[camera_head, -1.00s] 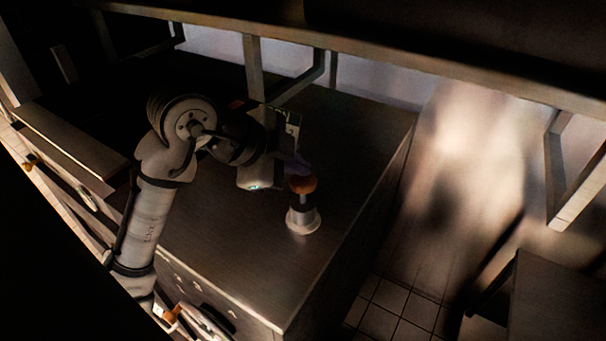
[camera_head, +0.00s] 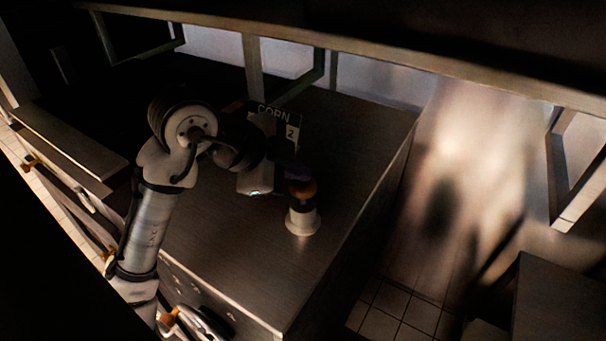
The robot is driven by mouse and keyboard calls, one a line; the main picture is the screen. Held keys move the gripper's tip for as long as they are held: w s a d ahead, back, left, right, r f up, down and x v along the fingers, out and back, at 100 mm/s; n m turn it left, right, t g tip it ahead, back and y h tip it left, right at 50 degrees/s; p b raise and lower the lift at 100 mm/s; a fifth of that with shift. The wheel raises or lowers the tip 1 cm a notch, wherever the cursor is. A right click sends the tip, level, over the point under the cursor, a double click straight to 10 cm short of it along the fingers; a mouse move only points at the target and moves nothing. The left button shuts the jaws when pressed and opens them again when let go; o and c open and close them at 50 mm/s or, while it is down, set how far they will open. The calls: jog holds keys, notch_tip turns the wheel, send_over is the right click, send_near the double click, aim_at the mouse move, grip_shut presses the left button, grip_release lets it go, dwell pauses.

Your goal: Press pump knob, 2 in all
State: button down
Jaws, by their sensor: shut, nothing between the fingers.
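The pump (camera_head: 303,222) stands upright on the steel counter, with a pale round base and a dark collar. The upper part of the knob is partly hidden by the fingers.
The steel counter (camera_head: 350,150) is clear to the right of the pump, up to its right edge. A shelf (camera_head: 400,68) on metal posts runs above the counter's back. Tiled floor (camera_head: 395,305) lies beyond the right edge.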

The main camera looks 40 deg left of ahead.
aim_at(297, 183)
jog(key=shift+f+b, duration=0.6)
jog(key=shift+f, duration=0.2)
dwell(0.4)
jog(key=shift+r, duration=0.15)
jog(key=shift+r+p, duration=1.5)
jog(key=shift+r, duration=0.45)
jog(key=shift+r, duration=0.1)
notch_tip(297, 183, up, 5)
jog(key=p, duration=0.3)
jog(key=shift+p, duration=0.3)
